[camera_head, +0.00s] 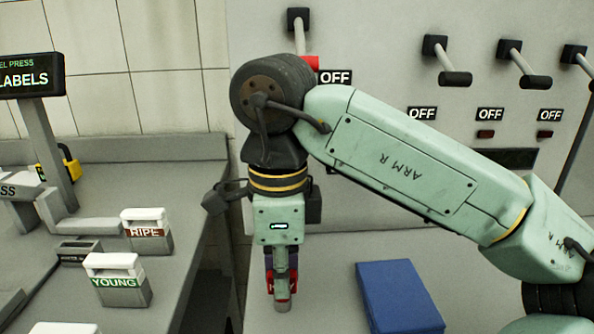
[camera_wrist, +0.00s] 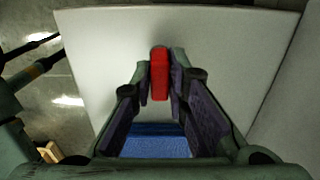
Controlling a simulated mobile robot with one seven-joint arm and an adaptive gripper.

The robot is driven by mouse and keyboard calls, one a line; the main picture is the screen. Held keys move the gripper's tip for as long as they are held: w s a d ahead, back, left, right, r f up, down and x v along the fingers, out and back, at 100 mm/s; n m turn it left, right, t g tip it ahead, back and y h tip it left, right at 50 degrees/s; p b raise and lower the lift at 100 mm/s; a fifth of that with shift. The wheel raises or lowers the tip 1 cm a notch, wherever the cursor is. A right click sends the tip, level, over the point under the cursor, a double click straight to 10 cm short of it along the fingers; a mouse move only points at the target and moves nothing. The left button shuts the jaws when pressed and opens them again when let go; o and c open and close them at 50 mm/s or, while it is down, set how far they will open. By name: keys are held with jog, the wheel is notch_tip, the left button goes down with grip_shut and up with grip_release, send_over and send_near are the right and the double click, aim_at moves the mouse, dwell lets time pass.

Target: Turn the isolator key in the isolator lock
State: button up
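My gripper (camera_head: 281,298) hangs pointing down, in front of the grey switch panel and above a pale surface. In the wrist view its fingertips (camera_wrist: 160,80) close from both sides on a small red piece (camera_wrist: 160,75), which looks like the isolator key. Red also shows beside the fingers in the head view (camera_head: 294,282). The key's lower end is hidden. No isolator lock can be made out in either view; my arm covers part of the panel.
The panel (camera_head: 390,70) carries several levers with OFF labels; a red-ended lever (camera_head: 310,62) is partly behind my wrist. A blue block (camera_head: 400,298) lies right of my gripper and shows below the fingers (camera_wrist: 155,142). The left counter (camera_head: 150,185) holds RIPE (camera_head: 148,232) and YOUNG (camera_head: 118,281) stamps.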

grip_shut()
jog(key=shift+r, duration=0.15)
jog(key=shift+r+p, duration=1.75)
jog(key=shift+r, duration=0.35)
jog(key=shift+r+p, duration=1.25)
jog(key=shift+r, duration=0.3)
jog(key=shift+f, duration=0.2)
